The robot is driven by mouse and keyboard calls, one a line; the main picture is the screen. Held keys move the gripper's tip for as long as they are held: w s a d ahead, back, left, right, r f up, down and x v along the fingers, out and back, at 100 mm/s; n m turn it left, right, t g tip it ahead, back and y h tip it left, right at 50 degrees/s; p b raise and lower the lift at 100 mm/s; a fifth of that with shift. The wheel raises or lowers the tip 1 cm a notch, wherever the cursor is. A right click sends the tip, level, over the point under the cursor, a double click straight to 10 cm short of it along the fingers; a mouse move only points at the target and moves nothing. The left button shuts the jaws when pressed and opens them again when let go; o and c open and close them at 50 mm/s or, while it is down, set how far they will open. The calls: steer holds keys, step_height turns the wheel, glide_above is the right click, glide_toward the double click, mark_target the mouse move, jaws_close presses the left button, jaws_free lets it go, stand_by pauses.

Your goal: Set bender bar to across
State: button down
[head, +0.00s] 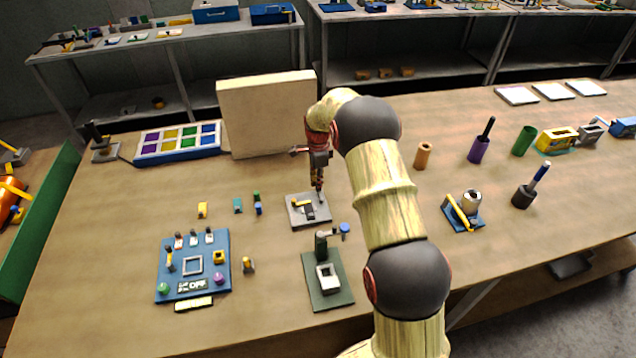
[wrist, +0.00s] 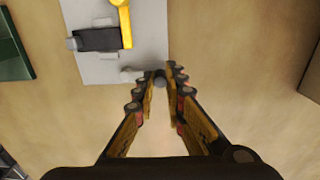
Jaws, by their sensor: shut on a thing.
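The bender is a light grey plate (head: 298,221) on the table. It carries a dark block (wrist: 98,39) and a yellow piece (wrist: 123,20), which reaches toward the top of the wrist view. My gripper (head: 319,190) points down over the plate's right side. In the wrist view its fingers are closed on a small dark grey round knob (wrist: 160,79) at the plate's near edge. A pale stub (wrist: 131,75) lies just left of the knob. Whether the two are joined is unclear, and the fingers hide part of the knob.
A green-based fixture (head: 327,297) stands in front of the bender. A blue panel (head: 167,284) lies front left, with small blocks between. A beige upright board (head: 268,112) stands behind. A brown cylinder (head: 423,156) stands to the right, beyond my arm.

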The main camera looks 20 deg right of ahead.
steer(key=shift+w+a+r, duration=0.1)
steer(key=a+n+p, duration=0.1)
steer(key=n, duration=0.1)
steer(key=shift+n, duration=0.4)
steer(key=a+n+p, duration=0.1)
steer(key=n, duration=0.1)
steer(key=shift+a+n, duration=0.15)
steer(key=shift+n, duration=0.25)
steer(key=n, duration=0.1)
steer(key=a+n, duration=0.1)
steer(key=n, duration=0.1)
steer(key=s+a+n+p, duration=0.1)
steer(key=n, duration=0.1)
steer(key=shift+s+r, duration=0.1)
steer(key=n, duration=0.2)
steer(key=s+a+n, duration=0.1)
steer(key=shift+s+n, duration=0.1)
steer(key=shift+n, duration=0.3)
steer(key=shift+s+a+n+p, duration=0.1)
steer(key=shift+s+n+p, duration=0.2)
steer(key=shift+n, duration=0.55)
steer(key=shift+s+a+n+p, duration=0.15)
steer(key=shift+s+n, duration=0.25)
steer(key=shift+n, duration=0.45)
steer(key=c, duration=1.8)
jaws_free()
steer(key=shift+s, duration=0.15)
